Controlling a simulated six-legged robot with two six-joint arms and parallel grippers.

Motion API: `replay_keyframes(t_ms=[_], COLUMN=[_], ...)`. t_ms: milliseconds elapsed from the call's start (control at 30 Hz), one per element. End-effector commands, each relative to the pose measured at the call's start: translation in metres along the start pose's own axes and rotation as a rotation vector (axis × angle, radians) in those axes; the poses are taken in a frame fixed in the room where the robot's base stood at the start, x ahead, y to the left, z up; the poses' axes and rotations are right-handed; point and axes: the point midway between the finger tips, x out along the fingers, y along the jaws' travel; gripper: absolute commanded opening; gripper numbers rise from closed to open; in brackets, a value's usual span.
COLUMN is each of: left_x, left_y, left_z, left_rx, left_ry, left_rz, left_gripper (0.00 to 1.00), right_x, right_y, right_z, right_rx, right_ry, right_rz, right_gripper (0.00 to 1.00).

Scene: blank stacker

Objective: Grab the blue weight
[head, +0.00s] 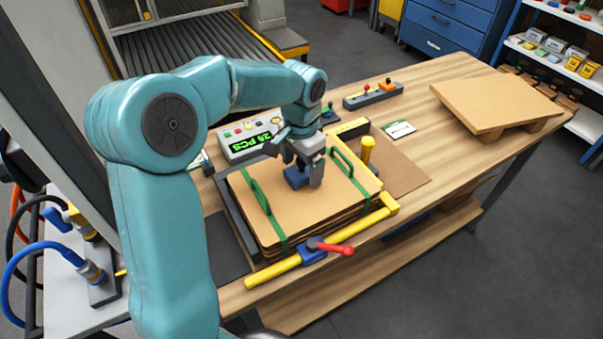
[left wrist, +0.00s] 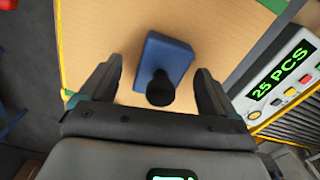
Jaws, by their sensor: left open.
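The blue weight (head: 296,178) is a small blue block lying on the top cardboard sheet of the stack (head: 320,205). In the left wrist view the weight (left wrist: 172,54) has a black round knob on its near end. My left gripper (head: 303,170) is over the weight and partly hides it in the head view. In the left wrist view its two dark fingers are apart, one on each side of the knob, with gaps between them and the weight. My right gripper is not in view.
Green straps with handles (head: 262,198) cross the stack near the gripper. A yellow bar with a red-handled clamp (head: 330,247) runs along the front. A counter box with a green display (head: 248,140) stands behind left. Another board (head: 495,92) lies at the table's right.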

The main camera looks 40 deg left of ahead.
Motion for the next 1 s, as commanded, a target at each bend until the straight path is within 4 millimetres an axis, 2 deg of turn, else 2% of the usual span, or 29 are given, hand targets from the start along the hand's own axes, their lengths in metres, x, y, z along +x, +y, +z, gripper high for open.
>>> replay_keyframes(t_ms=[67,300,333,767,867,1000], left_x=[0.0,-0.001,-0.001,-0.008,-0.019,-0.044], left_y=[0.0,0.0,0.0,0.0,0.0,0.0], left_z=[0.0,0.0,0.0,-0.001,-0.001,-0.002], left_rx=[0.0,0.0,0.0,-0.001,-0.001,-0.001], left_ry=[0.0,0.0,0.0,0.004,0.007,0.008], left_rz=[0.0,0.0,0.0,-0.001,-0.002,-0.002], left_gripper=[0.87,0.08,0.0,0.0,0.0,0.0], right_x=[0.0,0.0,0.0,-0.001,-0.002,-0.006], right_y=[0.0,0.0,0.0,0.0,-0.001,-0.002], right_z=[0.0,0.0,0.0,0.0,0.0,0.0], right_rx=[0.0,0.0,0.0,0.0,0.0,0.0], right_ry=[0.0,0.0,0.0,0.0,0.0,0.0], right_rz=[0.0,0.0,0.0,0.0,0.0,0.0], right_gripper=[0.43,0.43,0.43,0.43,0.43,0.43])
